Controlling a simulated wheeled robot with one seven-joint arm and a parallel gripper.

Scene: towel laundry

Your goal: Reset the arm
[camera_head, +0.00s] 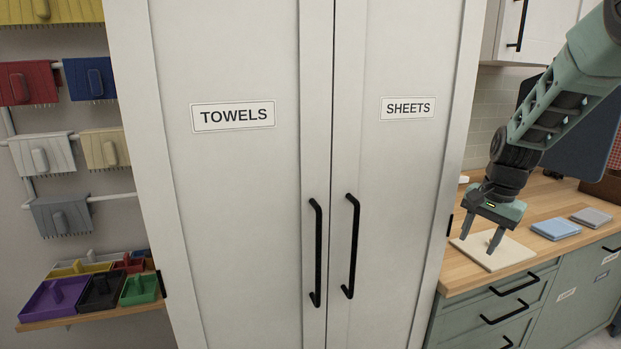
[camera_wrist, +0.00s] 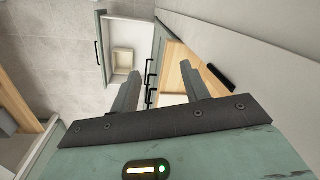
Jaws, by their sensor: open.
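My gripper (camera_head: 481,246) hangs at the right of the head view, pointing down, with its two fingers apart and nothing between them. It is over or just in front of a cream flat board or cloth (camera_head: 510,254) on the wooden counter (camera_head: 548,192); I cannot tell the gap. My green arm reaches in from the upper right. In the wrist view my gripper (camera_wrist: 165,85) shows two grey fingers spread apart, with the counter edge and black drawer handles beyond them.
A tall white cabinet fills the middle, its closed doors labelled TOWELS (camera_head: 233,115) and SHEETS (camera_head: 408,108). A blue folded cloth (camera_head: 556,229) and a grey one (camera_head: 591,216) lie on the counter. Towels hang on rails at left, above a shelf of coloured trays (camera_head: 100,289).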

